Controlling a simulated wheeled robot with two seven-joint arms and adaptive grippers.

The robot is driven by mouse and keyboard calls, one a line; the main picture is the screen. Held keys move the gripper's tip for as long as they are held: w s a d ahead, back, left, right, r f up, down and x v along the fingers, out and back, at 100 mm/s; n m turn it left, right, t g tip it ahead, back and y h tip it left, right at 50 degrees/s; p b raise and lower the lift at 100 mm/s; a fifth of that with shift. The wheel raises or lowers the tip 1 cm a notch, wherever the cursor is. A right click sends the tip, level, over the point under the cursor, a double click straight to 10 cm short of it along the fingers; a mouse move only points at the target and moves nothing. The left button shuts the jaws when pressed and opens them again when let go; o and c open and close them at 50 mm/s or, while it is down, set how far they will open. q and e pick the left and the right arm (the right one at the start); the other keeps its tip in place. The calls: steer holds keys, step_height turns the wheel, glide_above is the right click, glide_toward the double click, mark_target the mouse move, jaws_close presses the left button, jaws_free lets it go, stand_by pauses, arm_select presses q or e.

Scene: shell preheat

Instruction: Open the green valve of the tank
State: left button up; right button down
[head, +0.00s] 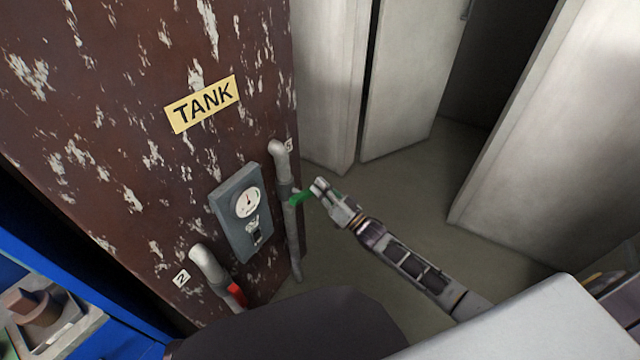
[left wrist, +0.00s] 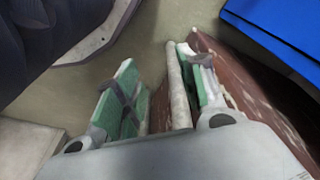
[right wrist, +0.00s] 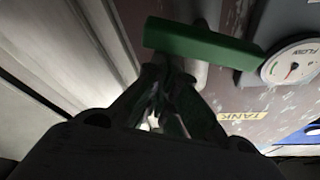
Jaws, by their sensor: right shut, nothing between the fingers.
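The brown, paint-chipped tank (head: 130,100) fills the left of the head view. My right gripper (head: 319,187) is at the outer end of the handle. In the right wrist view the green handle (right wrist: 200,43) lies across, just beyond the fingertips of my right gripper (right wrist: 166,75), which are shut with nothing between them. Whether they touch the handle I cannot tell. My left gripper (left wrist: 160,80) is open; it is outside the head view.
A gauge box (head: 240,212) is on the tank between the pipes. A red handle (head: 237,294) is on the lower pipe (head: 207,263) marked 2. Pale cabinets (head: 410,80) stand behind; open floor (head: 400,190) lies right of the tank. Blue equipment (head: 110,335) is at lower left.

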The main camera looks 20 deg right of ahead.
arm_select(q)
steer(key=s+a+f+p, duration=0.4)
steer(key=f, duration=0.5)
steer(key=s+a+f+y+p, duration=0.1)
steer(key=s+a+f+p, duration=0.3)
steer(key=f, duration=0.6)
steer(key=shift+a+f+t, duration=0.15)
steer(key=shift+f+t, duration=0.05)
steer(key=shift+t, duration=0.2)
arm_select(e)
steer(key=shift+s+a+f+m+g+h, duration=0.1)
steer(key=shift+a+f+m+g+h, duration=0.45)
steer(key=shift+m, duration=1.9)
steer(key=shift+s+d+f+m+g+h, duration=0.15)
steer(key=shift+f+m+h, duration=0.9)
steer(key=shift+m, duration=1.45)
steer(key=shift+s+a+f+m+g+h, duration=0.25)
steer(key=shift+f+m+h, duration=0.55)
steer(key=shift+m, duration=1.65)
steer(key=shift+w+d+f, duration=0.1)
steer(key=shift+f, duration=0.05)
arm_select(q)
steer(key=shift+f, duration=0.1)
arm_select(e)
steer(key=shift+w, duration=0.15)
